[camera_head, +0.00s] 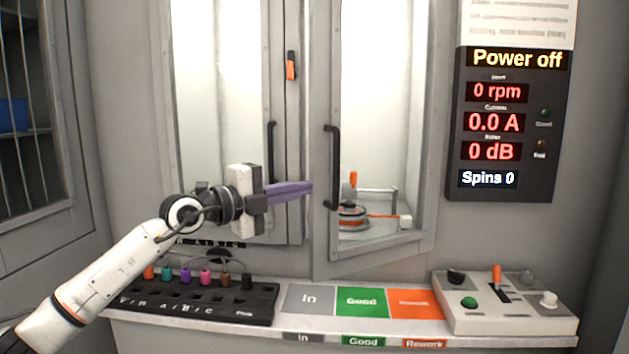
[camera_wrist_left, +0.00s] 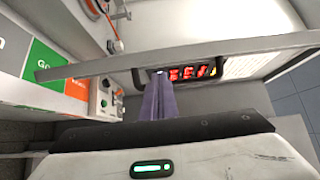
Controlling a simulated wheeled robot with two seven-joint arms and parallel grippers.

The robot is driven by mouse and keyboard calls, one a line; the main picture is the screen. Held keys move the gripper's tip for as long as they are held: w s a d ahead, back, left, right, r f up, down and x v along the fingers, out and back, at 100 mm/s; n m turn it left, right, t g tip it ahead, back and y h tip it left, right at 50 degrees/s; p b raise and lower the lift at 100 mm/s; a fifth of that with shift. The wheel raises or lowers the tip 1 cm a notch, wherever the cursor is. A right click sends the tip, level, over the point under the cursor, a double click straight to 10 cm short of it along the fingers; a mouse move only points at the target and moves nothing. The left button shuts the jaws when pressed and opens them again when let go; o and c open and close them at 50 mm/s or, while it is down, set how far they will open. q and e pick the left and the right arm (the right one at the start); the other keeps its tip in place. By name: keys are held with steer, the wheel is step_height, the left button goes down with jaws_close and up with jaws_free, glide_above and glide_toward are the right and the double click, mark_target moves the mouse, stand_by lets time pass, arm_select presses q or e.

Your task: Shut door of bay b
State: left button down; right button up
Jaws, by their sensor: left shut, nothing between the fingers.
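The right-hand glazed door (camera_head: 322,235) has a grey frame and a black vertical handle (camera_head: 332,167). Its slanted lower edge shows it standing ajar, its handle side swung out toward me. The left-hand door (camera_head: 287,215) has its own black handle (camera_head: 272,150) and looks closed. No bay letter is readable on either door. My left gripper (camera_head: 312,188) is shut and empty, its purple fingers pointing right at the open door's handle-side edge. In the wrist view the fingers (camera_wrist_left: 158,98) end by the door frame (camera_wrist_left: 110,66); contact is unclear. My right gripper is out of view.
Behind the right door is a motor fixture (camera_head: 352,215). Below stand a black rack (camera_head: 205,305) with coloured pegs, grey, green (camera_head: 362,302) and orange pads, and a control box (camera_head: 500,305). A display panel (camera_head: 510,125) reads Power off, 0 rpm.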

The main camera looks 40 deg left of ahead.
arm_select(q)
steer(key=shift+p+x, duration=0.45)
steer(key=shift+x, duration=1.65)
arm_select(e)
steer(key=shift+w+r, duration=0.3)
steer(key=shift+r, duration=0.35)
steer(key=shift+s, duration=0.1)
